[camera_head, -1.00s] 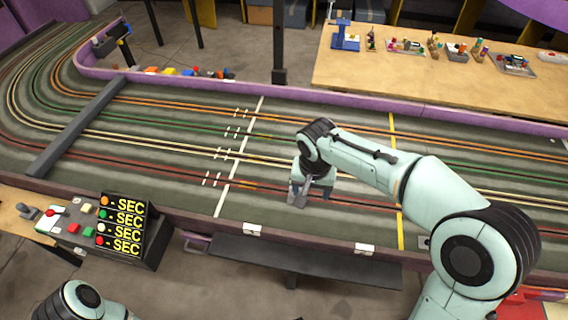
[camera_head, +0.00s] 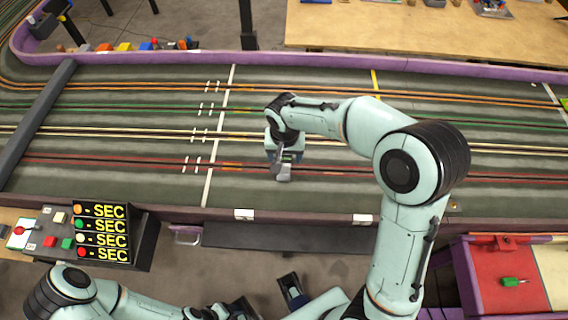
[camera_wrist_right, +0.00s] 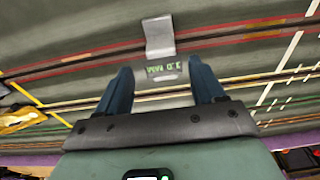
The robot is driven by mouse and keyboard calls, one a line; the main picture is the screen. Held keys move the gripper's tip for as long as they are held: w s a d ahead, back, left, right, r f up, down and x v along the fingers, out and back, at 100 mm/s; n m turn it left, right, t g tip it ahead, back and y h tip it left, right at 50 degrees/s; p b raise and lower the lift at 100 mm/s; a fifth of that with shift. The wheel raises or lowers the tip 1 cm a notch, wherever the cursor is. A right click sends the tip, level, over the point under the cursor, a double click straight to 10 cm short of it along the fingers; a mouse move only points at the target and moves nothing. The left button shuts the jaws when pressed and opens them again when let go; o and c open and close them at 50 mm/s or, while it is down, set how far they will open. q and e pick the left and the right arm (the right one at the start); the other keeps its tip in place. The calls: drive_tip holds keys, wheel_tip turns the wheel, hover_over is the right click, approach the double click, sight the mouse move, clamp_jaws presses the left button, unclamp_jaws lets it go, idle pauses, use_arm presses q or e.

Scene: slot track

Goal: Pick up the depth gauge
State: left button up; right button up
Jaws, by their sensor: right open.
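The depth gauge (camera_wrist_right: 160,50) is a small grey metal piece with a green-lit display. In the right wrist view it lies ahead of and between my right gripper's fingers. In the head view the gauge (camera_head: 283,174) shows just below the gripper, on the track by the red lane. My right gripper (camera_head: 285,158) is open above it; its two blue fingers (camera_wrist_right: 161,78) stand apart in the wrist view with the gauge not clamped. My left gripper (camera_head: 267,298) is low at the bottom edge of the head view, its dark fingers apart and empty.
The slot track (camera_head: 330,195) has a purple border wall and coloured lanes. A timing box (camera_head: 102,232) with "SEC" displays stands at the left front. A red tray (camera_head: 500,295) is at the lower right. A wooden table (camera_head: 420,30) stands behind the track.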

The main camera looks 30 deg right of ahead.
sight(284, 159)
drive_tip(key=f, duration=0.2)
drive_tip(key=w+f, duration=0.1)
drive_tip(key=f, duration=0.2)
drive_tip(key=shift+w+d, duration=0.1)
drive_tip(key=shift+d, duration=0.1)
drive_tip(key=shift+r, duration=0.15)
drive_tip(key=c, duration=1.2)
